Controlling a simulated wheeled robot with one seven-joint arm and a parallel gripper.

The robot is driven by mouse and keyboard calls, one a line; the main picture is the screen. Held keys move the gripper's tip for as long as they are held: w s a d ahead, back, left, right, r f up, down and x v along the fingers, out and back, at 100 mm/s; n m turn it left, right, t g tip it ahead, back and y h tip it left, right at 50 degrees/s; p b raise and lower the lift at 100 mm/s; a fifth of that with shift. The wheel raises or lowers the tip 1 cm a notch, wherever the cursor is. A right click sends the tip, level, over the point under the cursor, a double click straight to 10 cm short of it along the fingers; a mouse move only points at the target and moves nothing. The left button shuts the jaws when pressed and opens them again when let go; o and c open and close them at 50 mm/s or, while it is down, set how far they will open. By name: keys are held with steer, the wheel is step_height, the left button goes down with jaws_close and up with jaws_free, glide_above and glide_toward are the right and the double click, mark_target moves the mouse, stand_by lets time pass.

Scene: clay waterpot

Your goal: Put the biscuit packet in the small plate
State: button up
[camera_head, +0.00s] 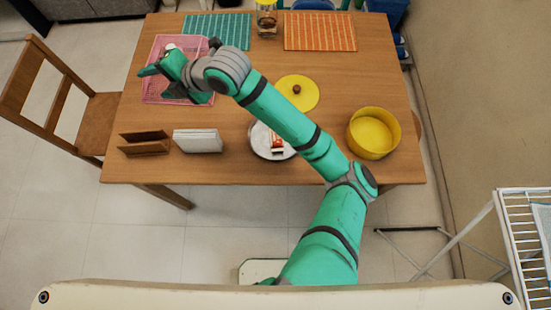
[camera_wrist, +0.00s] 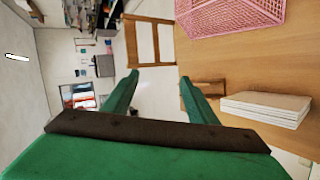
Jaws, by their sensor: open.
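The biscuit packet (camera_head: 277,142), small with red and pale colours, lies in the small plate (camera_head: 257,134), a round whitish dish near the table's front edge. My arm passes just above and right of the plate and may hide a little of its edge. My gripper (camera_head: 158,80) is at the table's left side, over or beside the pink basket, well away from the packet. In the wrist view my gripper (camera_wrist: 158,77) shows two green fingers spread apart with nothing between them. The packet and plate are not in the wrist view.
The pink basket (camera_head: 157,54) also shows in the wrist view (camera_wrist: 232,12). A brown holder (camera_head: 144,142) and a white block (camera_head: 197,141) stand front left. A yellow lid (camera_head: 297,92) and yellow pot (camera_head: 372,134) are right. Two placemats lie at the back. A chair (camera_head: 97,120) stands left.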

steer(key=w+a+r+m+t+y, duration=0.1)
steer(key=a+r+m+t+y, duration=0.3)
steer(key=r+m, duration=0.35)
steer(key=d+f+m+t+h, duration=0.45)
steer(key=d+m+t, duration=0.45)
steer(key=m, duration=0.5)
steer(key=s+d+f+m+h, duration=0.95)
steer(key=s+d+f, duration=0.35)
steer(key=s+f, duration=0.15)
steer(key=s+d+f+g, duration=0.1)
steer(key=s+d+f, duration=0.1)
steer(key=s+d, duration=0.3)
steer(key=s+d+f+h, duration=0.1)
steer(key=s+d, duration=0.5)
steer(key=s, duration=0.7)
steer(key=shift+s+d+f+m+g, duration=0.25)
steer(key=shift+s+f+m+g, duration=0.1)
steer(key=shift+f+g, duration=0.1)
